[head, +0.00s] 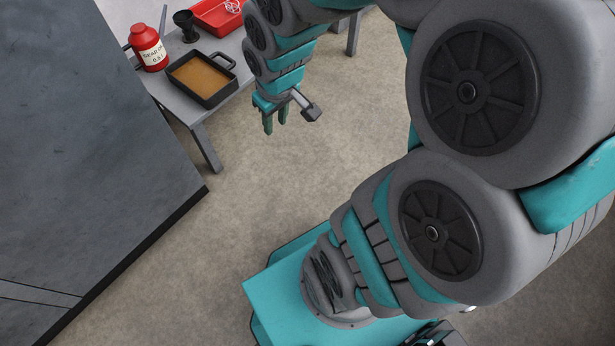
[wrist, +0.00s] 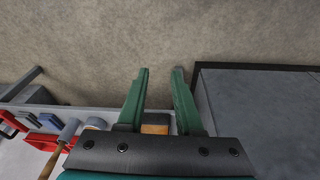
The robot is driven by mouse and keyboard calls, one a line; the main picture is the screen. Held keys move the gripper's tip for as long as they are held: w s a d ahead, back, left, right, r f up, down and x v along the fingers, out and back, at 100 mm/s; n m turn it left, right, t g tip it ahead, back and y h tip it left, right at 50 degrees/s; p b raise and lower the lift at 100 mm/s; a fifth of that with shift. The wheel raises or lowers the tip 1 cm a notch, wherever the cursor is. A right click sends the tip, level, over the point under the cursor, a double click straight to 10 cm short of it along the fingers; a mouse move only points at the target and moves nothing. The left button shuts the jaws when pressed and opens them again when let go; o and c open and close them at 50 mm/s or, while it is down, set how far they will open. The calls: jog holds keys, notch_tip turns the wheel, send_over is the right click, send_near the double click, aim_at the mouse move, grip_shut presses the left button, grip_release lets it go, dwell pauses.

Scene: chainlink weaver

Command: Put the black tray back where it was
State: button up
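The black tray (head: 222,96) sits on a grey table at upper left in the head view, with a handle at each end and a brown liquid or surface inside. My gripper (head: 275,124) hangs in front of the table, to the right of the tray and apart from it, over the floor. Its two green fingers (wrist: 160,72) are apart with nothing between them in the wrist view. A brown patch (wrist: 155,129) shows low between the fingers in the wrist view, probably the tray's contents; the tray's rim is mostly hidden there.
A red oil bottle (head: 147,52), a black funnel-like cup (head: 186,25) and a red bin (head: 207,22) share the table (head: 196,116). A big grey cabinet (head: 95,150) stands at left, close to the table. A wood-handled tool (wrist: 51,160) shows in the wrist view. The floor is open.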

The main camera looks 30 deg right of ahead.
jog(key=s+a+r+m+g, duration=0.1)
jog(key=s+r+g, duration=0.1)
jog(key=s, duration=0.7)
jog(key=s+a+r+m+g, duration=0.1)
jog(key=s+r, duration=0.3)
jog(key=s, duration=0.5)
jog(key=shift+s+a+r+g, duration=0.25)
jog(key=shift+s+a+g, duration=0.15)
jog(key=shift+a+g, duration=0.3)
